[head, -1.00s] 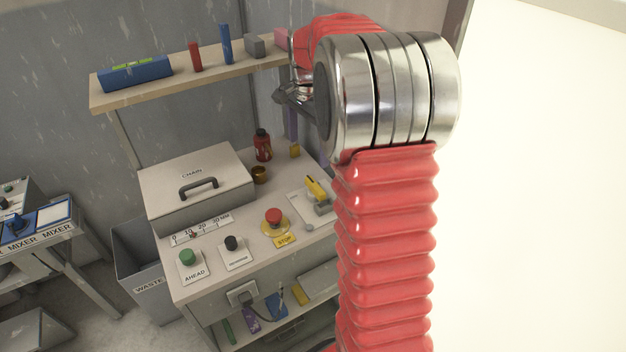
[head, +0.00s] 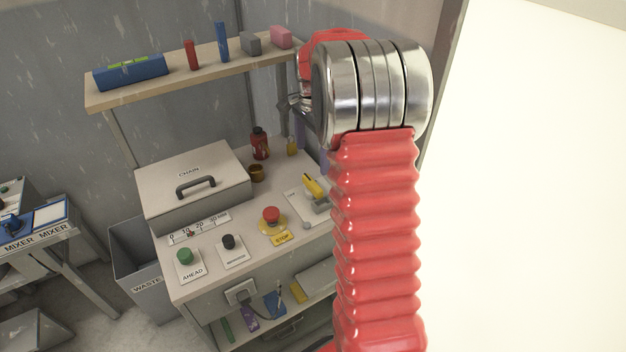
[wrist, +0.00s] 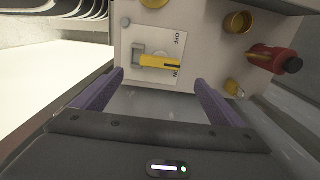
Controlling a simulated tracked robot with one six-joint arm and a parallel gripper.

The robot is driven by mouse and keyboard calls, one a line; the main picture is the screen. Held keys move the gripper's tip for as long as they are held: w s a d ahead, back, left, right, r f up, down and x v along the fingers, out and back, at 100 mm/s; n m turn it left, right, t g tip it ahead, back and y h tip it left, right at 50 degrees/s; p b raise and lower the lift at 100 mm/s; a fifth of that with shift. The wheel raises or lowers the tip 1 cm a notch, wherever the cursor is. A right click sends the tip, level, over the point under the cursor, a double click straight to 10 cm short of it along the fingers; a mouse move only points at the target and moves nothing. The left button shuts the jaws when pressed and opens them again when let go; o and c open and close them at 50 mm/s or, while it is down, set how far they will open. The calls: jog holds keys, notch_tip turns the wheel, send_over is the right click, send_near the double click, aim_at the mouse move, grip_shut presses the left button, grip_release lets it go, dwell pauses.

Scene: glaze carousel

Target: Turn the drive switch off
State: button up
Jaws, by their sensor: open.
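The drive switch has a yellow lever (wrist: 160,62) on a pale plate (wrist: 172,42) marked OFF and ON. In the wrist view the lever points to the right, with its tip by the ON mark. I see no contact with the lever. In the head view the gripper is mostly hidden behind my red arm.
The bench also holds a red stop button (head: 271,215), a green AHEAD button (head: 185,257), a black knob (head: 229,242) and a CHAIN box (head: 195,175). A red bottle (wrist: 270,58) and a brown cup (wrist: 237,22) stand near the switch. A shelf (head: 190,76) hangs above.

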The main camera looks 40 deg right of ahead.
aim_at(312, 182)
notch_tip(312, 182, down, 11)
jog(key=shift+r, duration=0.1)
dwell(0.3)
jog(key=shift+c, duration=0.7)
jog(key=c, duration=0.9)
